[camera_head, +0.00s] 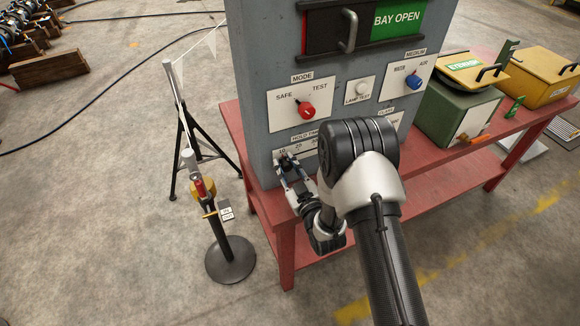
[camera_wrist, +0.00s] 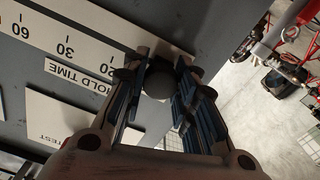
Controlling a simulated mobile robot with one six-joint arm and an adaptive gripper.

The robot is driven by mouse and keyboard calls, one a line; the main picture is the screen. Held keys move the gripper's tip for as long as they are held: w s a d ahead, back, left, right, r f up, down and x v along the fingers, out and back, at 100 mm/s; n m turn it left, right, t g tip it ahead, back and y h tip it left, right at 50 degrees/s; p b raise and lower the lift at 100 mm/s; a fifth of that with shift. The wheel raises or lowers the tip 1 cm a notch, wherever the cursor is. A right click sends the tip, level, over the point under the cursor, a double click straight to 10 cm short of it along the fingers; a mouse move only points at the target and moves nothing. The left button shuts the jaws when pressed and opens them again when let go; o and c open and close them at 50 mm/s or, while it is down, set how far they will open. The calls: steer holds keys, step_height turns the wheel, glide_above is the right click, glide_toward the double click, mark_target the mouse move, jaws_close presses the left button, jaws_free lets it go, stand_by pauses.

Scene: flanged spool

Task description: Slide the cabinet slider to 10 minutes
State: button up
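The hold time slider is on the front of the grey cabinet (camera_head: 262,110), low down, under a HOLD TIME label (camera_wrist: 72,76). Its scale strip (camera_wrist: 60,40) shows 60, 30 and a partly covered 20 in the wrist view; the 10 mark is hidden there. In the head view, 10 and 20 show just above my gripper (camera_head: 287,163). The dark round slider knob (camera_wrist: 158,84) sits between my gripper's two fingers (camera_wrist: 159,88) and fills the gap. It lies past the 20, near the 10 end. In the head view my gripper hides the knob.
Above are a red MODE knob (camera_head: 306,110), a lamp test button (camera_head: 361,87) and a blue MEDIUM knob (camera_head: 413,80). The cabinet stands on a red bench (camera_head: 270,215). A post on a round base (camera_head: 230,260) and a black tripod (camera_head: 188,130) stand at the left.

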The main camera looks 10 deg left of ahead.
steer(key=o, duration=0.5)
steer(key=shift+a, duration=0.3)
steer(key=shift+s+d, duration=0.1)
steer(key=shift+d, duration=0.05)
steer(key=v, duration=1.1)
steer(key=shift+s+d, duration=0.25)
steer(key=shift+s, duration=0.05)
